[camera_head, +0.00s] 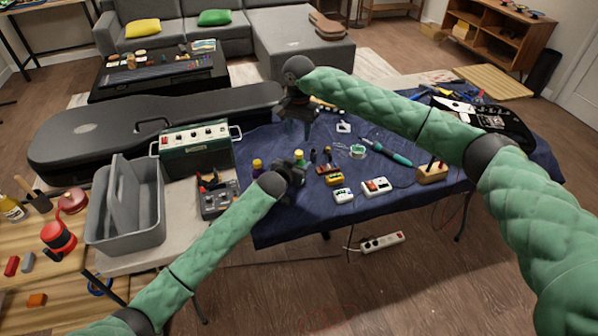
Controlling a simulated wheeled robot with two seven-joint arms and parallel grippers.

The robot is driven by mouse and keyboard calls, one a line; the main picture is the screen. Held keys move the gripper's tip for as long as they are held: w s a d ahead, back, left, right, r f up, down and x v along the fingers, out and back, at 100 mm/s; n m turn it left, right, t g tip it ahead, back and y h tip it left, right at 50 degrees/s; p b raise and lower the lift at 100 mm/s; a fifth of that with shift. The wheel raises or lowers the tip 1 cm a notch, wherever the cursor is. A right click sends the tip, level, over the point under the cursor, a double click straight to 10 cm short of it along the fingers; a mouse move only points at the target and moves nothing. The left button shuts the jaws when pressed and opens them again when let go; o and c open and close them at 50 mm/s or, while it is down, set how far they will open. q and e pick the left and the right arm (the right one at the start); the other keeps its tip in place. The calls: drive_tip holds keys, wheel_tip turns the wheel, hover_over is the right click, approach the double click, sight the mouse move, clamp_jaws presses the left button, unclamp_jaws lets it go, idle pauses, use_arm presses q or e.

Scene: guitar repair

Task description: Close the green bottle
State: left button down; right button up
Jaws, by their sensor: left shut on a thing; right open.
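Whether a cap sits on the bottle is too small to tell. I cannot make out a separate loose cap.
A green amplifier (196,146) and grey tool tray (125,235) stand left.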

sight(299, 152)
drive_tip(key=shift+f, duration=3.9)
clamp_jaws()
